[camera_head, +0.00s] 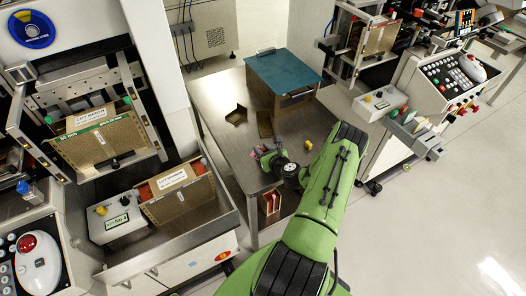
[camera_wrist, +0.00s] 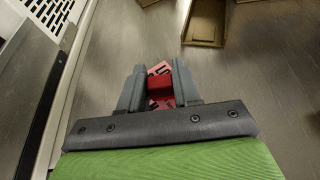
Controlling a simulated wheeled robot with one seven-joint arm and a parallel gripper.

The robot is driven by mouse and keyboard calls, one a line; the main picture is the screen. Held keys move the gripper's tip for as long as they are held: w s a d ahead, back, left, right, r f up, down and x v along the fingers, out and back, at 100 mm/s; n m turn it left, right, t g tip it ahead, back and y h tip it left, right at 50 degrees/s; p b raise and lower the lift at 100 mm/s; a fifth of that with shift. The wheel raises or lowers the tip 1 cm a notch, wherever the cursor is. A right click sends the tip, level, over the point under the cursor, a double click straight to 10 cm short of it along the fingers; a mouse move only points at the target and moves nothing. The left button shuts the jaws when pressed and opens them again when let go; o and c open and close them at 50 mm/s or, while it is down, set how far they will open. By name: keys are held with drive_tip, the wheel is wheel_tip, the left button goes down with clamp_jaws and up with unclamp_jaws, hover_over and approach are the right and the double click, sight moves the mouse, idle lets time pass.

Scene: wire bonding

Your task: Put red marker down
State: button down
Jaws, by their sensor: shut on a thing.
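In the wrist view my gripper (camera_wrist: 160,85) is shut on the red marker (camera_wrist: 160,76), a small red block with black characters on it. The marker sits between the two grey fingers, and they hide parts of it. A metal table top (camera_wrist: 240,72) lies beyond and below it. In the head view my gripper (camera_head: 262,154) is over the front left part of the metal table (camera_head: 213,106), and a bit of red shows there. I cannot tell whether the marker touches the table.
Two small brown trays lie on the table, one at the left (camera_head: 236,115) and one nearer the middle (camera_head: 265,124). A blue-topped box (camera_head: 283,70) stands at the back. A small yellow block (camera_head: 308,145) lies at the right. A machine with a cassette (camera_head: 178,192) stands to the left.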

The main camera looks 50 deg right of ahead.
drive_tip(key=shift+f, duration=0.25)
drive_tip(key=c, duration=0.8)
unclamp_jaws()
drive_tip(key=shift+r, duration=0.1)
